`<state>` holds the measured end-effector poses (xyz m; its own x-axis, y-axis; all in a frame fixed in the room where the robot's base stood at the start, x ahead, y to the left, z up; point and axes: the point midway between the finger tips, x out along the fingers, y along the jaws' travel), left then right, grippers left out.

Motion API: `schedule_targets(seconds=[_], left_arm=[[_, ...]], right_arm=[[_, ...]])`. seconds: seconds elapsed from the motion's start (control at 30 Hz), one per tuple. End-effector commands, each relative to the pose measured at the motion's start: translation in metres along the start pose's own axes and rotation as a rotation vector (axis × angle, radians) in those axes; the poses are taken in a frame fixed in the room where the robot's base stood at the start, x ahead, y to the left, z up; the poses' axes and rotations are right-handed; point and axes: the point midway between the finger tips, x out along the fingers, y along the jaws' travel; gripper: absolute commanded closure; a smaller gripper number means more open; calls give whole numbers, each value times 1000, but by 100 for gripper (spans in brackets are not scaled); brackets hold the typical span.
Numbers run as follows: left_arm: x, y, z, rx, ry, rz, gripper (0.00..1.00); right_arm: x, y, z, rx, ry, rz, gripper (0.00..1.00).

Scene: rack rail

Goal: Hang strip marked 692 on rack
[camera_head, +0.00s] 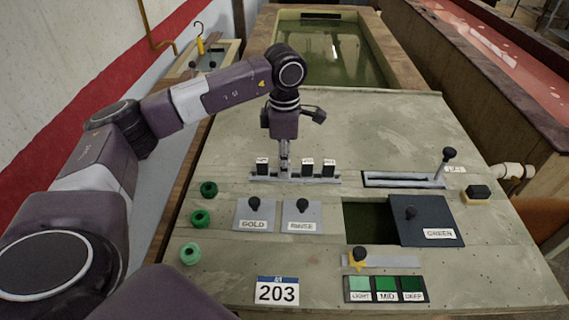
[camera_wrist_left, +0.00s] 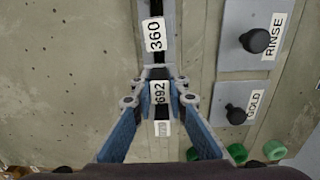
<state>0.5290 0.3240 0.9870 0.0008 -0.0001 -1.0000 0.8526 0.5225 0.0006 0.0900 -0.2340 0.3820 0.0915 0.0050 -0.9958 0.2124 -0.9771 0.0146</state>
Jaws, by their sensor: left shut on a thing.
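My left gripper (camera_head: 284,160) points down over the grey rack rail (camera_head: 290,179) on the bench. In the left wrist view its fingertips (camera_wrist_left: 159,80) are shut on the black strip marked 692 (camera_wrist_left: 159,94), whose white label faces the camera. A strip marked 360 (camera_wrist_left: 154,36) is beyond it along the rail, and another white label (camera_wrist_left: 162,129) shows on the near side, too small to read. In the head view, strips stand left (camera_head: 262,168) and right (camera_head: 308,168) of the gripper. Whether strip 692 touches the rail is unclear. My right gripper is out of view.
Knobbed GOLD (camera_head: 254,224) and RINSE (camera_head: 302,226) lids lie in front of the rail. A dark GREEN lid (camera_head: 427,222) stands beside an open hole (camera_head: 369,222). A slotted lever (camera_head: 448,157) is at right. A 203 sign (camera_head: 277,292) lies in front.

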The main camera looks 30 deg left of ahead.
Motion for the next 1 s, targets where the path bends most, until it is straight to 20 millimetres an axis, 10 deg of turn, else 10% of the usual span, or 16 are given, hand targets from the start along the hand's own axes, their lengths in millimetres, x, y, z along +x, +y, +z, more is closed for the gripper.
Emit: schedule_targets(seconds=[0.23,0.43,1.0], left_arm=[[4,0,0,0,-1,0,100],[4,0,0,0,0,0,66],[-16,0,0,0,0,0,66]], right_arm=[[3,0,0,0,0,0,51],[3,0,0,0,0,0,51],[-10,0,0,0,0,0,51]])
